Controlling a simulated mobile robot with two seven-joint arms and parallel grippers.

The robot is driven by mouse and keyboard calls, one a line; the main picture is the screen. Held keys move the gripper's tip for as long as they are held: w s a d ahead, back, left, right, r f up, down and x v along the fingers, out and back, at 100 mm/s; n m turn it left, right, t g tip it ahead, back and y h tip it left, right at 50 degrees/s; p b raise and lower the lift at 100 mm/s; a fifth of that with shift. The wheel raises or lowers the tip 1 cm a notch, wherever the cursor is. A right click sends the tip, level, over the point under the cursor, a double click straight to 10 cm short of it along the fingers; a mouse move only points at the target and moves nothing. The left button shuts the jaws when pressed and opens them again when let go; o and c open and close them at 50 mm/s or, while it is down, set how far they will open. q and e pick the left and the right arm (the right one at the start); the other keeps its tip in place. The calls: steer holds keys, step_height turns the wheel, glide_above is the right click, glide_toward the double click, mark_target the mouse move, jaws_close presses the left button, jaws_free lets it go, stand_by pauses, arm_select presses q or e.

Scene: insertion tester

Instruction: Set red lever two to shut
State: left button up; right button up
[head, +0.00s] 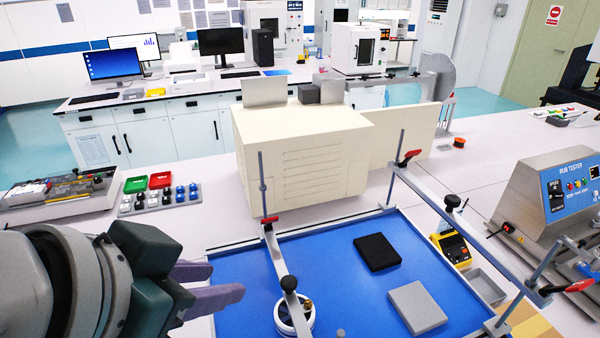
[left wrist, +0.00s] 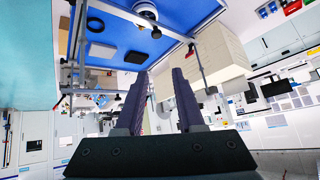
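Three red levers sit on the metal frame around a blue tray (head: 340,260) in the head view. One red lever (head: 270,220) is at the left post, another red lever (head: 408,156) is at the back post, and a third red lever (head: 580,286) is at the right. I cannot tell which is number two. My left gripper (head: 226,281) is at the tray's left edge, in front of and left of the left lever, touching no lever. Its fingers are apart and empty, as the left wrist view (left wrist: 159,74) also shows. My right gripper is not in view.
A black pad (head: 377,252) and a grey pad (head: 417,307) lie in the tray. A round white-rimmed part (head: 294,318) is under the left bar. A large beige machine (head: 300,150) stands behind the tray. A rub tester (head: 560,205) is at the right.

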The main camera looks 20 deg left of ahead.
arm_select(q)
steer(key=w+d+f+m+t+h+b, duration=0.2)
steer(key=w+b, duration=0.3)
steer(key=w, duration=0.1)
steer(key=w+d+f+m+t+h+b, duration=0.1)
steer(key=w+d+f+m+t+b, duration=0.1)
steer(key=w+t+b, duration=0.3)
steer(key=m+g+h+b, duration=0.55)
steer(key=m+b, duration=0.25)
steer(key=b, duration=1)
glide_toward(267, 219)
steer(key=x, duration=0.9)
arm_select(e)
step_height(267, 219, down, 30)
arm_select(q)
steer(key=shift+c, duration=0.3)
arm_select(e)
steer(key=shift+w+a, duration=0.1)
arm_select(q)
jaws_close()
